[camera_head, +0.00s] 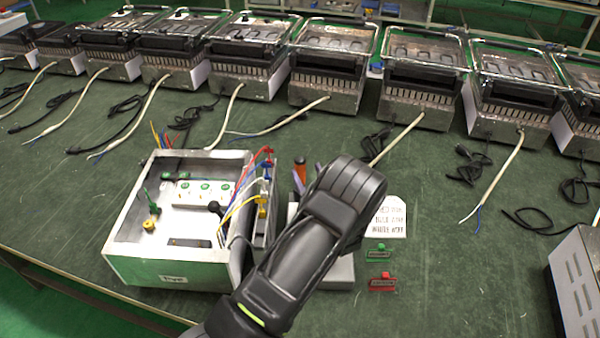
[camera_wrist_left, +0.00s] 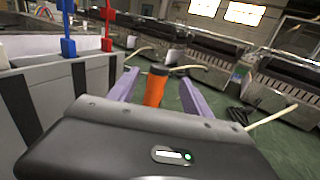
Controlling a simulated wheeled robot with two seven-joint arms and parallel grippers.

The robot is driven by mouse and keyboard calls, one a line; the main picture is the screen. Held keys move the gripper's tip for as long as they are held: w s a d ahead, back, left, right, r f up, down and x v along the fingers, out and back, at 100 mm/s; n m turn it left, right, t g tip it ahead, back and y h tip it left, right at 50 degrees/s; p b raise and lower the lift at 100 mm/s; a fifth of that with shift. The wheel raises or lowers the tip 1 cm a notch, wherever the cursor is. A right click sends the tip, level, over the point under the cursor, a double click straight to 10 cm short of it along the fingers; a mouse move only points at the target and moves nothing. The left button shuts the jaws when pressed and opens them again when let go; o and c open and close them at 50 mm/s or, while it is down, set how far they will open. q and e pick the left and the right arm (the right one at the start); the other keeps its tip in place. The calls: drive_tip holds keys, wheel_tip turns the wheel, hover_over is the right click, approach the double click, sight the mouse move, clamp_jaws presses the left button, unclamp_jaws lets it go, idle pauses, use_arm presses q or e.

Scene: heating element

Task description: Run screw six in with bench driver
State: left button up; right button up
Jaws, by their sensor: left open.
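The bench driver has an orange handle with a dark end; it stands upright beside the metal box in the head view (camera_head: 300,168) and shows in the left wrist view (camera_wrist_left: 155,88). My left gripper (camera_wrist_left: 158,84) is open, its two purple fingers on either side of the handle with gaps visible. In the head view my left arm covers most of the gripper and the driver's lower part. The open metal box (camera_head: 175,270) holds a white terminal block (camera_head: 203,192) with green-marked parts. I cannot tell which screw is six. My right gripper is not in view.
Coloured plugs and wires (camera_head: 262,185) stand between box and driver. A white label card (camera_head: 388,217), a green tag (camera_head: 378,253) and a red tag (camera_head: 382,282) lie to the right. Several heaters (camera_head: 330,60) line the back.

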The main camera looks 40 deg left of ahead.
sight(302, 162)
use_arm(q)
drive_tip(key=shift+w+a, duration=0.4)
drive_tip(key=shift+a, duration=0.15)
drive_tip(key=shift+w+a+r, duration=0.2)
drive_tip(key=shift+w+a, duration=0.05)
drive_tip(key=shift+a, duration=0.2)
drive_tip(key=p+x, duration=0.1)
drive_tip(key=x, duration=0.3)
drive_tip(key=shift+a, duration=0.1)
drive_tip(key=shift+c, duration=0.5)
clamp_jaws()
drive_tip(key=shift+r, duration=0.1)
idle(0.7)
